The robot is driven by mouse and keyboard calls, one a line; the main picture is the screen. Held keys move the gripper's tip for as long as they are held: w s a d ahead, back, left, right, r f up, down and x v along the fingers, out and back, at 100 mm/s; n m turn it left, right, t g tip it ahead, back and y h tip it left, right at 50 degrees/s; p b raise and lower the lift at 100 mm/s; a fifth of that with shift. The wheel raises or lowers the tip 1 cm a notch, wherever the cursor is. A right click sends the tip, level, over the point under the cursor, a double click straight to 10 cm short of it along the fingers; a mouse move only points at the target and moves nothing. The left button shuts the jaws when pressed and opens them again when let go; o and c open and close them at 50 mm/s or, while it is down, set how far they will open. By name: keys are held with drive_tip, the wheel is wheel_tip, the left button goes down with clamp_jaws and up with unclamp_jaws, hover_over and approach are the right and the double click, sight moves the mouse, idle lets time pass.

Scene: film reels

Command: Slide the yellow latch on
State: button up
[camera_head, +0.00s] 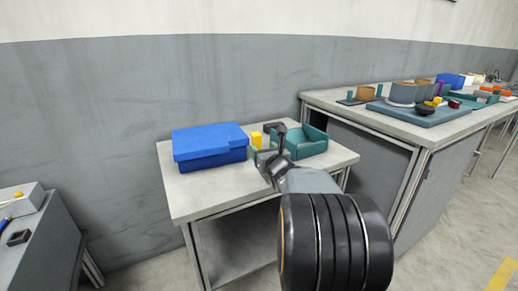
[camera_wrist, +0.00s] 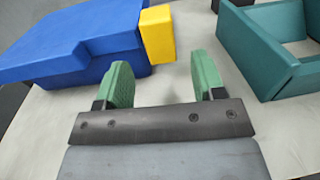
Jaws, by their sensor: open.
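The blue box (camera_head: 209,150) sits on the pale table, with a stepped lid. It fills the upper left of the wrist view (camera_wrist: 70,45). The yellow latch (camera_wrist: 157,34) is a small upright block at the box's right end. It also shows in the head view (camera_head: 256,140); I cannot tell whether it touches the box. My gripper (camera_wrist: 160,72) is open, its two green fingers apart with nothing between them. The latch is just ahead of the fingers in the wrist view. In the head view my arm partly hides the gripper.
A teal open tray (camera_head: 307,146) stands to the right, and also in the wrist view (camera_wrist: 262,60). A dark object (camera_head: 273,127) lies behind it. A longer table (camera_head: 345,105) with several items is at the right. The table's front left is clear.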

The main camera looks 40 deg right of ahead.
sight(258, 144)
drive_tip(key=shift+b+x, duration=0.3)
drive_tip(key=shift+x, duration=1.85)
